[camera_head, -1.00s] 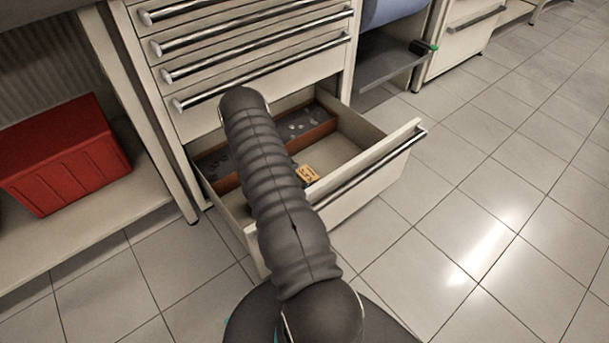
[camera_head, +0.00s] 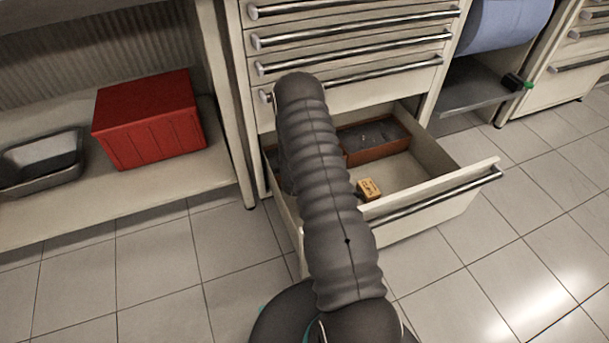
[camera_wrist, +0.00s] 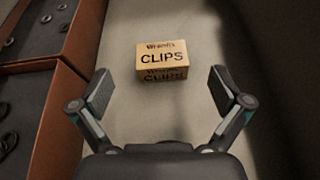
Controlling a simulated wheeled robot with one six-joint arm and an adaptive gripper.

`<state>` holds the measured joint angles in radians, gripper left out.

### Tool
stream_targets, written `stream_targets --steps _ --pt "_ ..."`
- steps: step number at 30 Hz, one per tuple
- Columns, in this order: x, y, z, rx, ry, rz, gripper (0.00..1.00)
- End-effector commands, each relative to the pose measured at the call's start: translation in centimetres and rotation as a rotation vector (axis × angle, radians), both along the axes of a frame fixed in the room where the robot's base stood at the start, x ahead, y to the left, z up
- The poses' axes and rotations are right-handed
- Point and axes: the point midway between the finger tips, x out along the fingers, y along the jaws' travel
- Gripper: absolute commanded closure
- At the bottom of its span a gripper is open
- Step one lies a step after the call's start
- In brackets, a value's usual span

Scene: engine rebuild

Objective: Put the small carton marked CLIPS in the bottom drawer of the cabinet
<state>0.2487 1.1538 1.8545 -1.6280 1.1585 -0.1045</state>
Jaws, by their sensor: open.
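The small carton marked CLIPS (camera_wrist: 162,60) lies on the bare floor of the open bottom drawer, label up in the wrist view. It also shows in the head view (camera_head: 368,189), just right of my arm. The bottom drawer (camera_head: 440,207) of the cabinet (camera_head: 350,98) is pulled out. My gripper (camera_wrist: 162,88) is open and empty, its two fingers spread on either side of and a little short of the carton, apart from it. In the head view my arm hides the gripper and the left part of the drawer.
A brown divided tray (camera_wrist: 75,75) with small dark parts sits in the drawer beside the carton; it shows at the drawer's back in the head view (camera_head: 377,150). A red box (camera_head: 150,120) and a metal pan (camera_head: 40,160) stand on the left shelf. The tiled floor right is clear.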

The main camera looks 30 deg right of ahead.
Motion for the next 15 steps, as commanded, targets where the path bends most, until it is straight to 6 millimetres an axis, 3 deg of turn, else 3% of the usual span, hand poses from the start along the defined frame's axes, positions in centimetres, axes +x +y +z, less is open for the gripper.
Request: stream_targets --steps 7,15 --pt "0.5 2.0 9.8 0.030 -0.186 -0.158 0.00" --pt "-1.2 5.8 19.6 0.114 -0.411 -0.344 0.00"
